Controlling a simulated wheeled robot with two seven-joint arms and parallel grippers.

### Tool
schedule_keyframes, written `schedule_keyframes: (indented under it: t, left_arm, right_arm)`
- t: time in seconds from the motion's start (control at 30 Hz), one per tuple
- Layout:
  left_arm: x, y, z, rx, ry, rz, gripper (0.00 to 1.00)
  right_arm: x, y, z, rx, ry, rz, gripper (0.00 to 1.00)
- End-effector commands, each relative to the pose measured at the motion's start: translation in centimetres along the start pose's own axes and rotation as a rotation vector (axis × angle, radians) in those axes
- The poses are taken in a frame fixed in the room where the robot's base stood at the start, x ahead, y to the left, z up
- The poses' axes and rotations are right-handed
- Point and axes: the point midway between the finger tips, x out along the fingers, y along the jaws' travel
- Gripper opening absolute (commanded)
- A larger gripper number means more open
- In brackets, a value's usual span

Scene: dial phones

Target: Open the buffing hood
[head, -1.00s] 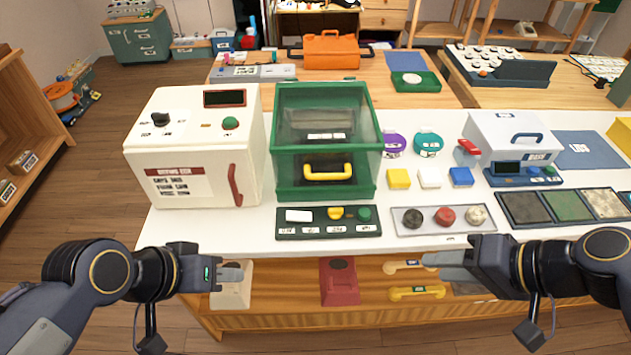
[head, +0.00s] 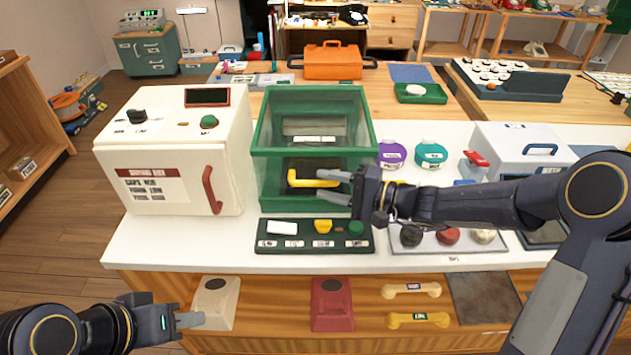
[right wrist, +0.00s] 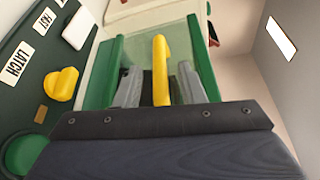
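The buffing hood (head: 262,150) is a green-framed box with clear panes on the white table. Its front pane appears down. A yellow handle (head: 300,182) is on the front, and it also shows in the right wrist view (right wrist: 160,60). My right gripper (head: 335,186) is at the handle's right end. In the right wrist view its two fingers (right wrist: 160,88) stand on either side of the handle, with a gap on each side. A dark green panel (head: 315,246) before the hood has a white switch, a yellow knob and a green button. My left gripper (head: 190,320) is empty, low at left.
A cream buffing box (head: 170,150) with a red handle stands close left of the hood. Purple and teal round containers (head: 431,154) and a white-lidded box (head: 520,145) are to the right. A shelf below the tabletop holds phone parts.

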Motion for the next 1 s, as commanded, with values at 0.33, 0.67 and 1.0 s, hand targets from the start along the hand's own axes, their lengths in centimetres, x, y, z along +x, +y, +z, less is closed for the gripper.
schedule_keyframes:
  t: [0.33, 0.67, 1.0]
  left_arm:
    - [-0.4, 0.2, -0.2, 0.0, 0.0, 0.0, 0.35]
    - [-0.4, 0.2, -0.2, 0.0, 0.0, 0.0, 0.35]
    - [-0.4, 0.2, -0.2, 0.0, 0.0, 0.0, 0.35]
  right_arm:
    - [3.0, 0.0, 0.1, 0.0, 0.0, 0.001, 0.36]
    - [3.0, 0.0, 0.0, 0.0, 0.0, 0.002, 0.2]
    - [3.0, 0.1, 0.1, 0.0, 0.0, 0.002, 0.0]
